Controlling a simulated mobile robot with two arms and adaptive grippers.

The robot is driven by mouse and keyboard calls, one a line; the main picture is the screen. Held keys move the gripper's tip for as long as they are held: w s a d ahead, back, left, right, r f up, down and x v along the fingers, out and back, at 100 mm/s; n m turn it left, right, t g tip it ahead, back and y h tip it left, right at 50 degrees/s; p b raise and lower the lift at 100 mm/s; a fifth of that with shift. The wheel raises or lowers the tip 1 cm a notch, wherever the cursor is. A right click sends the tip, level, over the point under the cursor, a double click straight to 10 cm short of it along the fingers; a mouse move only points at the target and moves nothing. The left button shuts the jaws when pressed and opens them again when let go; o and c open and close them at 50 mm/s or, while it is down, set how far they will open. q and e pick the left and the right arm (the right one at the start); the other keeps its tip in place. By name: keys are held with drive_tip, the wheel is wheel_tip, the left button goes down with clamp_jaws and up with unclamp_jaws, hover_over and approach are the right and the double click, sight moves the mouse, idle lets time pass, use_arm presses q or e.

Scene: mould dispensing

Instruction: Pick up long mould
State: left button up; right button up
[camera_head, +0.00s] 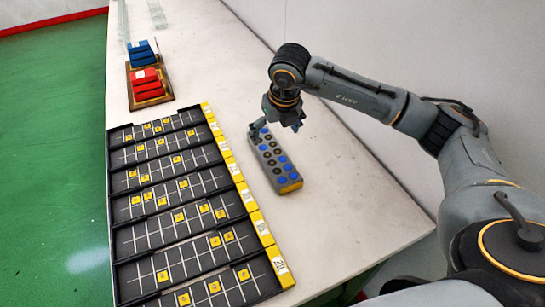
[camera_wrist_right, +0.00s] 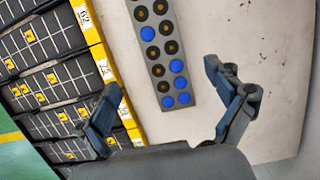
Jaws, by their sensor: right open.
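The long mould (camera_head: 290,187) is a grey bar with two rows of round pockets, some blue, some dark with an orange ring. It lies flat on the white table, right of the black trays. My right gripper (camera_head: 275,130) is over its far end in the head view. In the right wrist view the right gripper (camera_wrist_right: 162,77) is open, with one finger on each side of the mould (camera_wrist_right: 165,60) and nothing held. I cannot tell the exact gap between fingertips and mould. My left gripper is out of view.
A row of black gridded trays (camera_head: 150,240) with yellow tiles and labelled yellow edges lies left of the mould. Red blocks (camera_head: 147,85) and blue blocks (camera_head: 141,54) stand at the back left. The white table (camera_head: 215,60) is clear behind the mould; a wall is on the right.

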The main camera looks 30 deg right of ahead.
hover_over(273, 153)
drive_tip(key=s, duration=0.1)
drive_tip(key=f, duration=0.4)
drive_tip(key=shift+s+a+f, duration=0.1)
drive_tip(key=shift+a+f, duration=0.05)
drive_tip(key=shift+a, duration=0.1)
drive_tip(key=x, duration=0.1)
drive_tip(key=p+x, duration=0.1)
drive_tip(key=x, duration=0.2)
drive_tip(key=shift+s+d+f+p, duration=0.1)
drive_tip(key=shift+s+f+p, duration=0.05)
drive_tip(key=shift+s+p, duration=0.15)
drive_tip(key=shift+w+f, duration=0.15)
drive_tip(key=shift+f, duration=0.35)
drive_tip(key=c, duration=1.7)
drive_tip(key=shift+r, duration=0.1)
drive_tip(key=shift+c, duration=0.3)
drive_tip(key=shift+r, duration=0.1)
drive_tip(key=shift+c, duration=0.2)
